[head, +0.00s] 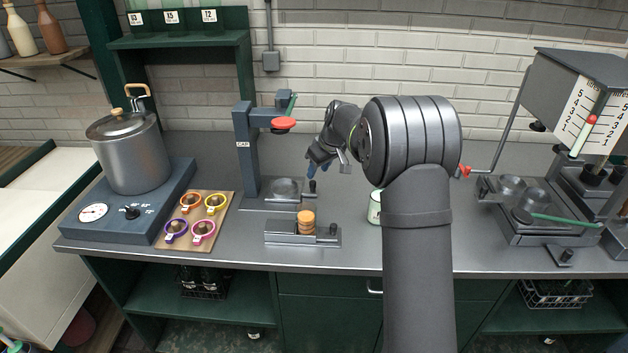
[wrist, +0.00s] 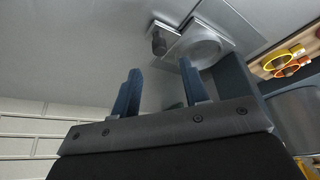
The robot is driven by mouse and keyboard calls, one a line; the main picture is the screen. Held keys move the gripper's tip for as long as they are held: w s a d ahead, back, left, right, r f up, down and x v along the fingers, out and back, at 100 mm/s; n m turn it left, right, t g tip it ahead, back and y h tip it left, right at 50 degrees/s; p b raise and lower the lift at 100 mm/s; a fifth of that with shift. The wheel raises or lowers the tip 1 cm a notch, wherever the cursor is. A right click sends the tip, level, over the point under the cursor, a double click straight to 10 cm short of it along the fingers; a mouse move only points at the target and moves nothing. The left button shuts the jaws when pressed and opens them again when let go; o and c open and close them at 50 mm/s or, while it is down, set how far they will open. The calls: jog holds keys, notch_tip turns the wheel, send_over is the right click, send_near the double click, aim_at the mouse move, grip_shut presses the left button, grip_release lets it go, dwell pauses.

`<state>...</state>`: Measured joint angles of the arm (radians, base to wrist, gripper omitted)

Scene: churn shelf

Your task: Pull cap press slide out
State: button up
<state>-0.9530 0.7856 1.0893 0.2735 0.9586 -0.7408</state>
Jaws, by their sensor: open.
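The cap press (head: 246,150) is a blue-grey column labelled CAP, with a red pad (head: 284,123) on its upper arm. Its slide (head: 268,199) lies at the base and carries a round metal dish (head: 285,187). A dark upright knob (head: 312,187) stands at the slide's right end. The wrist view also shows the dish (wrist: 203,46) and the knob (wrist: 158,43). My gripper (head: 317,168) is open and empty, with blue fingers just above the knob in the head view. In the wrist view my gripper (wrist: 159,80) has its fingers apart, with the knob beyond them, untouched.
A metal holder (head: 280,239) with a stack of orange-brown discs (head: 306,222) sits in front of the press. A white-green can (head: 375,207) stands to the right, partly behind my arm. Left are a board of coloured rings (head: 225,230) and a pot (head: 130,150). Counter behind is clear.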

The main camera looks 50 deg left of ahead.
aim_at(313, 182)
jog(key=x, duration=0.6)
jog(key=shift+c, duration=0.4)
